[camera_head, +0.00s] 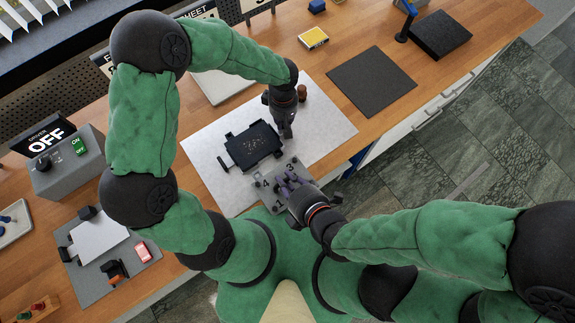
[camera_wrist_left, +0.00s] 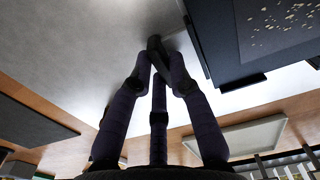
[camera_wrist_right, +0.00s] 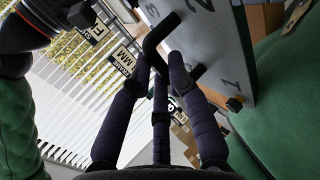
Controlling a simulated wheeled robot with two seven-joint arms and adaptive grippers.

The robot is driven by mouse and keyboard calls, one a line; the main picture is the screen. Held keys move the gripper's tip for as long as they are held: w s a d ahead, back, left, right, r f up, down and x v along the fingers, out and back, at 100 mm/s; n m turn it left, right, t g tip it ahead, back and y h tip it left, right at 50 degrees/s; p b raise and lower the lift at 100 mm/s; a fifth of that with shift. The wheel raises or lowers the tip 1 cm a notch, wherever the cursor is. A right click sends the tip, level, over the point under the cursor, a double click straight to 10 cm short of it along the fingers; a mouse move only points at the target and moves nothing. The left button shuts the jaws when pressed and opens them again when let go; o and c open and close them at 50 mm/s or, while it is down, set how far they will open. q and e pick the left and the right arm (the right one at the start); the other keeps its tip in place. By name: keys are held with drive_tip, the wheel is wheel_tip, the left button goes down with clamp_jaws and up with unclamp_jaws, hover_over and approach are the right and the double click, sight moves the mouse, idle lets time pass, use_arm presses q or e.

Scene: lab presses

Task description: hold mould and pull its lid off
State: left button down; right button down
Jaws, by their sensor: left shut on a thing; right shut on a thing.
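The mould (camera_head: 240,149) is an open dark tray with light specks inside, on a white sheet in the head view; its corner also shows in the left wrist view (camera_wrist_left: 236,66). My left gripper (camera_head: 286,133) is shut on a dark bar (camera_wrist_left: 157,48) beside the mould's right side. The lid (camera_head: 265,194) is a grey plate with numbers, just in front of the mould and apart from its open top. My right gripper (camera_head: 291,187) is shut on the lid's black bent handle (camera_wrist_right: 152,42). I cannot tell the lid's height; my gripper hides part of it.
A white sheet (camera_head: 205,150) lies under the mould. A dark mat (camera_head: 371,81) lies to the right, bare. A small brown jar (camera_head: 302,92) stands behind my left gripper. A grey control box (camera_head: 70,165) and a grey mat (camera_head: 135,270) with items stand left.

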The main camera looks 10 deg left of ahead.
drive_tip(key=shift+r, duration=1.1)
use_arm(q)
drive_tip(key=c, duration=1.1)
unclamp_jaws()
drive_tip(key=shift+r, duration=0.1)
wheel_tip(320, 180, up, 12)
drive_tip(key=shift+f, duration=0.1)
